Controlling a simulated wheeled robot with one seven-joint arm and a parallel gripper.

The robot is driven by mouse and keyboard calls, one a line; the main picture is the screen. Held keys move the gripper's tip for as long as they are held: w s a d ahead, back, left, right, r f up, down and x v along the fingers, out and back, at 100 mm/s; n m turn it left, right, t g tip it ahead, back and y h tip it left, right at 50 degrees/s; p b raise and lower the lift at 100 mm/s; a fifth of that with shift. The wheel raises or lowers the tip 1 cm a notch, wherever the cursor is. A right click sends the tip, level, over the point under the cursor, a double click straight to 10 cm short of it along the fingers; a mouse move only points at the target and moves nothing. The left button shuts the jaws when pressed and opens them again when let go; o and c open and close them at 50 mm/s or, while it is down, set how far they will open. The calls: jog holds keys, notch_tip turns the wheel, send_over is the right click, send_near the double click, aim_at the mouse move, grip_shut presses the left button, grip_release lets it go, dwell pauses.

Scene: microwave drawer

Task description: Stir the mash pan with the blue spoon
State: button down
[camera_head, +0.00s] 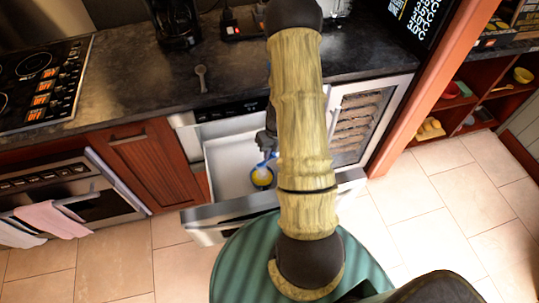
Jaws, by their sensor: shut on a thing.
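The pan with yellow mash (262,178) sits inside the open white drawer (223,165), close to my arm. My gripper (269,148) is over the drawer, just above the pan, and partly hidden by my arm. It is shut on the blue spoon (266,160), which points down toward the mash. The picture is too small to tell how deep the spoon's end sits in it. My arm hides the right side of the drawer and perhaps part of the pan.
The drawer front (205,214) juts out below the dark counter (130,82). A grey spoon-shaped utensil (201,78) lies on the counter. A cooktop (42,82) is at left, a wine cooler (362,125) at right. Tiled floor (440,200) is clear at right.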

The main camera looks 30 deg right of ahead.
jog(key=shift+f, duration=0.15)
notch_tip(320, 180, down, 10)
jog(key=b, duration=0.8)
jog(key=shift+r, duration=0.2)
dwell(0.5)
dwell(0.3)
